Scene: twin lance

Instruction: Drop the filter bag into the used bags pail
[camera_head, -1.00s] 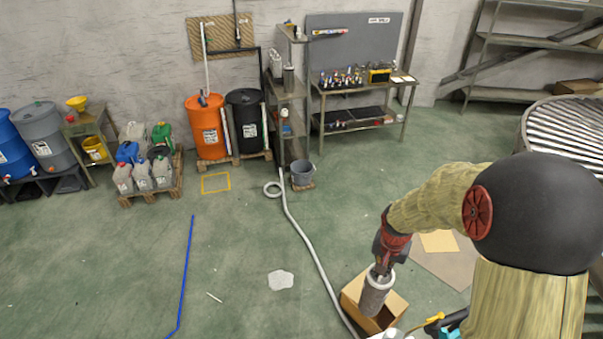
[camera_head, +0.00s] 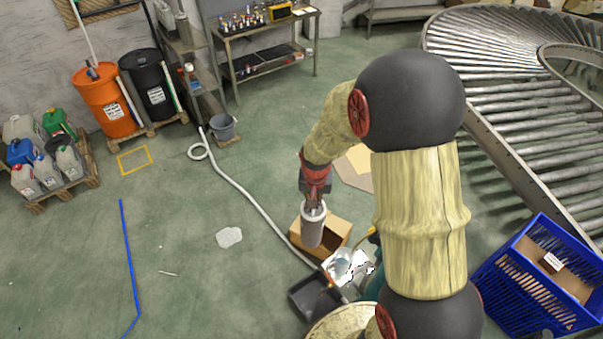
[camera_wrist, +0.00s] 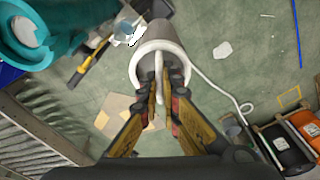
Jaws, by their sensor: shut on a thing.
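My gripper (camera_head: 314,203) is shut on the filter bag (camera_head: 312,231), a pale grey cylinder with a white rim, which hangs below it roughly upright. In the wrist view, the fingers (camera_wrist: 161,98) close on a white loop handle at the top of the bag (camera_wrist: 147,50). A grey pail (camera_head: 224,128), apparently the used bags pail, stands on the floor by the shelf, well behind and left of my gripper. I cannot read any label on it.
An open cardboard box (camera_head: 337,231) is behind the bag in the picture. A black tray (camera_head: 315,299) lies in front. A white hose (camera_head: 238,189) crosses the floor towards the shelf. A roller conveyor (camera_head: 500,115) and blue crate (camera_head: 540,285) are right. Floor left of the hose is mostly clear.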

